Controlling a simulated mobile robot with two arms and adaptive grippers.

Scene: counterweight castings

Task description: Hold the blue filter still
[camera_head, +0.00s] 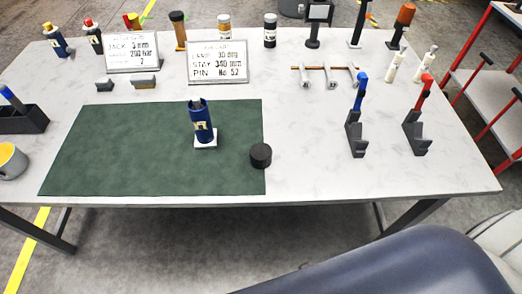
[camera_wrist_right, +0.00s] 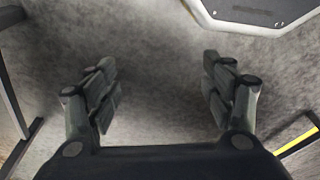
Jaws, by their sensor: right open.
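The blue filter (camera_head: 201,124) stands upright on a small white base (camera_head: 205,143) on the green mat (camera_head: 110,160), right of the mat's middle. Its top edge looks notched and it carries a pale label. No gripper is near it in the head view. My right gripper (camera_wrist_right: 160,95) shows in the right wrist view, open and empty, with its fingers spread wide above the grey floor. The filter does not show in that view. My left gripper is in neither view.
A black round piece (camera_head: 261,155) sits at the mat's right edge. Two signs (camera_head: 218,63) and several bottles stand at the back. Two dark stands (camera_head: 356,135) with blue and red handles are on the right. A black bin (camera_head: 22,118) and a yellow-lined cup (camera_head: 10,162) are at left.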

